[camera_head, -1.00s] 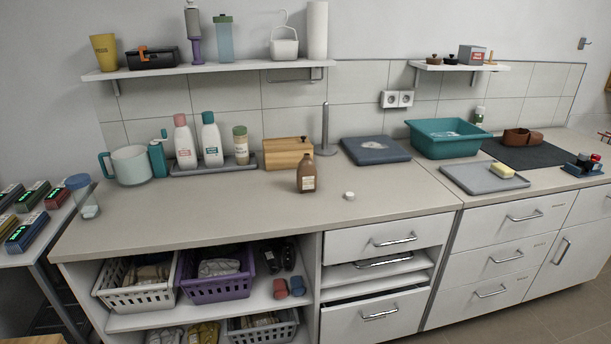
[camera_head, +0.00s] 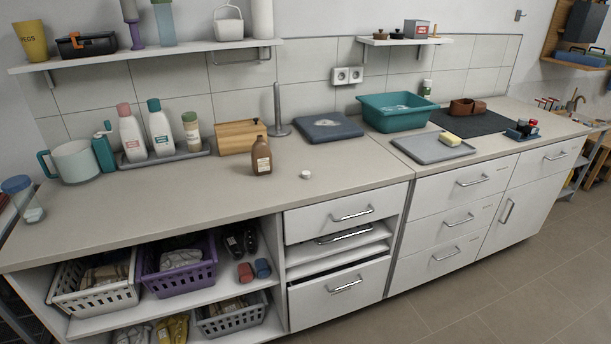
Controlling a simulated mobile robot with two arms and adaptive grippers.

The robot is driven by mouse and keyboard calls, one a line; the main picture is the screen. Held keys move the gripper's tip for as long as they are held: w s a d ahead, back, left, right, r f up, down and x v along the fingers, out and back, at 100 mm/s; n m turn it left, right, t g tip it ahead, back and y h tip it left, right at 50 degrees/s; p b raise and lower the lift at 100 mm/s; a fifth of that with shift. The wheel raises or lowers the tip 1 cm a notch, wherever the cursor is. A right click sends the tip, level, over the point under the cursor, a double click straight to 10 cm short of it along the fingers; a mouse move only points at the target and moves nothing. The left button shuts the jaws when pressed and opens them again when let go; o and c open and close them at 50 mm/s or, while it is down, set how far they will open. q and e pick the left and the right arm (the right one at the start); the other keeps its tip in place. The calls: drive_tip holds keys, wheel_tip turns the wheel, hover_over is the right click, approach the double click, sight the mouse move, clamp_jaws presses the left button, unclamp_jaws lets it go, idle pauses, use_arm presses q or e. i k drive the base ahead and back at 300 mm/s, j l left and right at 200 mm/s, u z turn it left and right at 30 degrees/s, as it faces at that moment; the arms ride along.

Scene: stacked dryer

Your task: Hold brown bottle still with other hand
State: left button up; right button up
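The brown bottle (camera_head: 261,157) stands upright on the countertop, left of the middle of the view, with a pale label on its front. A small white cap-like object (camera_head: 306,174) lies on the counter to its right. Neither of my grippers shows in the head view, so I cannot see where they are relative to the bottle or whether they are open. Nothing touches the bottle.
A wooden box (camera_head: 236,138) stands behind the bottle, and a tray (camera_head: 201,151) with white bottles is to the left. A dark blue folded item (camera_head: 329,126) and a teal basin (camera_head: 398,112) are to the right. The front counter (camera_head: 190,197) is clear.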

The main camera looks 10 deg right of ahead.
sight(261, 154)
drive_tip(key=i+j+z, duration=0.1)
drive_tip(key=i+j, duration=0.35)
drive_tip(key=i, duration=0.25)
drive_tip(key=i+j+z, duration=0.15)
drive_tip(key=i+j, duration=0.35)
drive_tip(key=i, duration=0.2)
